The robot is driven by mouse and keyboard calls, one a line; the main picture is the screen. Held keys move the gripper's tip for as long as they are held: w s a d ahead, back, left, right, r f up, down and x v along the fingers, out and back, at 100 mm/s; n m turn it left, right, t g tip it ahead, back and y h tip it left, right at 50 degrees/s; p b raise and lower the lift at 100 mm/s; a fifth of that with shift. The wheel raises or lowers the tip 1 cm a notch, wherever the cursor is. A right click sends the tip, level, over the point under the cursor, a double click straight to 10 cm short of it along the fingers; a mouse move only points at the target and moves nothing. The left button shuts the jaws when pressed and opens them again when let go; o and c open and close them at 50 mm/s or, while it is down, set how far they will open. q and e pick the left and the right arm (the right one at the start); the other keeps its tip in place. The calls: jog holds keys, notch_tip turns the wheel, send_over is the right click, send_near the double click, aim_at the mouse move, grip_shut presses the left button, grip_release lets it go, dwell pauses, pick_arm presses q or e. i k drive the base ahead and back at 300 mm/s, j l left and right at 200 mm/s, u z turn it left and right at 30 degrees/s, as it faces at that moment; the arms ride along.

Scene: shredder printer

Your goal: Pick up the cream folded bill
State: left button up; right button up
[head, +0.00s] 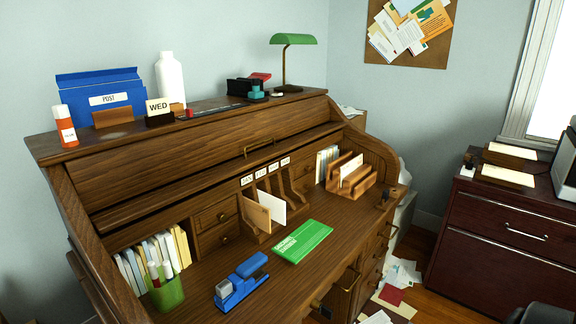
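A wooden slotted sorter (261,236) stands on the roll-top desk's writing surface. A tan envelope-like paper (254,214) and a white or cream paper (271,206) stand upright in it. More pale papers (352,171) stand in a wooden letter rack (366,183) at the desk's right. I cannot tell which of these papers, if any, is the cream folded bill. Neither of my grippers can be made out in the head view.
Papers (396,284) litter the floor. A dark red cabinet (497,240) at right holds paper trays (507,176).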

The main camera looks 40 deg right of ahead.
aim_at(355, 163)
jog(key=l+u, duration=0.3)
jog(key=l, duration=0.2)
jog(key=l+u, duration=0.25)
jog(key=l, duration=0.3)
jog(key=l+u, duration=0.3)
jog(key=l, duration=0.2)
jog(key=k+l+u, duration=0.3)
jog(key=l, duration=0.2)
jog(key=k+l, duration=0.1)
jog(key=l, duration=0.3)
jog(key=k+l+u, duration=0.1)
jog(key=l, duration=0.25)
jog(key=k+l, duration=0.1)
jog(key=l, duration=0.3)
jog(key=k+l+u, duration=0.1)
jog(key=l, duration=0.3)
jog(key=k+l, duration=0.1)
jog(key=l, duration=0.25)
jog(key=u, duration=0.05)
